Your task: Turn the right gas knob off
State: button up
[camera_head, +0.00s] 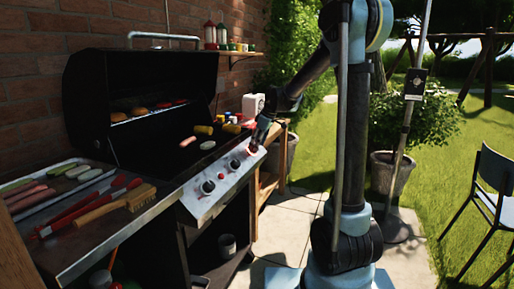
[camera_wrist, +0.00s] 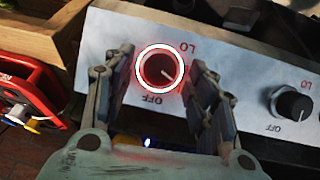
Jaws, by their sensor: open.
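The right gas knob (camera_wrist: 160,70) is round and dark with a red glow and a bright white and red ring. Its pale pointer line slants to the lower right in the wrist view, between the printed LO and OFF, not on the OFF lettering. My gripper (camera_wrist: 163,72) is open, one finger on each side of the knob. Whether the fingers touch it I cannot tell. In the head view my gripper (camera_head: 258,138) is at the right end of the grill's front panel (camera_head: 213,196), largely covering the glowing knob.
Two other dark knobs, the middle one (camera_head: 234,164) and the left one (camera_head: 208,187), sit on the panel. The black grill lid (camera_head: 135,75) is open, with food on the grate. A brush (camera_head: 128,198) and tongs lie on the left shelf. A wooden side table stands right.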

jog(key=shift+w+a+f, duration=0.15)
jog(key=shift+a+f, duration=0.05)
jog(key=shift+f, duration=0.5)
jog(key=shift+c, duration=0.3)
jog(key=c, duration=1)
jog(key=shift+m, duration=0.3)
jog(key=shift+w+m+g, duration=0.2)
jog(key=shift+m+g, duration=0.4)
jog(key=shift+m, duration=0.4)
jog(key=m+g+y, duration=0.1)
jog(key=m, duration=0.2)
jog(key=shift+w+d, duration=0.1)
jog(key=shift+d, duration=0.05)
jog(key=m, duration=0.2)
jog(key=m+g+y, duration=0.1)
jog(key=m, duration=0.2)
jog(key=shift+w+d+g+y, duration=0.1)
jog(key=shift+g+y, duration=0.2)
jog(key=shift+m, duration=0.3)
